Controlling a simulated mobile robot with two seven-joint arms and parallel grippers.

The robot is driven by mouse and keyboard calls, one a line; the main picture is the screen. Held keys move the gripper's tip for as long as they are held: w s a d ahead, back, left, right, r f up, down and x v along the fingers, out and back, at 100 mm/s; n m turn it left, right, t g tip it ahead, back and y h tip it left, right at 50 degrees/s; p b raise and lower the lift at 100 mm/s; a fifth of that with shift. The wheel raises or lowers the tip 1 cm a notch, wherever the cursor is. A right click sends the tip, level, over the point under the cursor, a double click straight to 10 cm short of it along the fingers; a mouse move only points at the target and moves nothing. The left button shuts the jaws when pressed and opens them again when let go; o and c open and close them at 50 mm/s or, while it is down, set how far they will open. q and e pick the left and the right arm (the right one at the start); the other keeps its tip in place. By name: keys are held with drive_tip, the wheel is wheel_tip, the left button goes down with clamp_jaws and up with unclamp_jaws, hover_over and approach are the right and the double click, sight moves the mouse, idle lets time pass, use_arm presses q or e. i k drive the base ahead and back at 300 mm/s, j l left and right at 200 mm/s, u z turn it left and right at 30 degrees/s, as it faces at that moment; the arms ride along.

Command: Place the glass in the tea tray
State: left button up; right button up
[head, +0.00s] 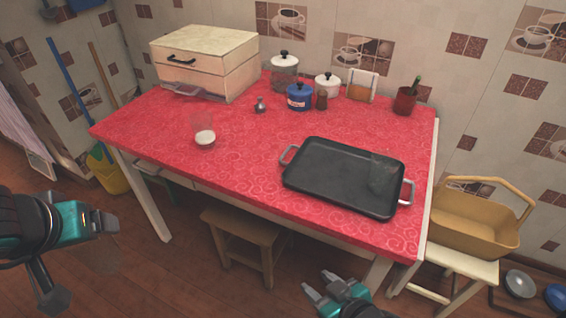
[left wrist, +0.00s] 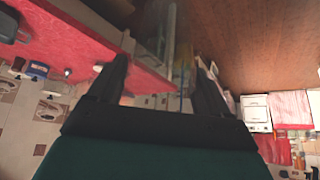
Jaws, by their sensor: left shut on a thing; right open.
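The tea tray (head: 335,180) is black with grey handles and lies on the red table at the right front. A clear glass (head: 384,178) stands on its right part. Another clear glass with something white in its bottom (head: 204,137) stands on the left half of the table. My left gripper (head: 112,222) is off the table's left front, shut on a faint transparent thing, seemingly a glass (head: 98,256), hanging over the floor. The fingers also show in the left wrist view (left wrist: 163,72), with the held thing barely visible. My right gripper (head: 335,282) is open and empty at the table's front edge.
A cream drawer box (head: 205,60) stands at the back left of the table (head: 240,150). A wooden stool (head: 243,235) is below the front edge. A yellow basket (head: 475,230) stands at the right.

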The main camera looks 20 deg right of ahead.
sight(341, 184)
drive_tip(key=i+j+z, duration=0.15)
drive_tip(key=j, duration=0.15)
drive_tip(key=i+j+z, duration=0.1)
drive_tip(key=j, duration=0.25)
drive_tip(key=z, duration=2.3)
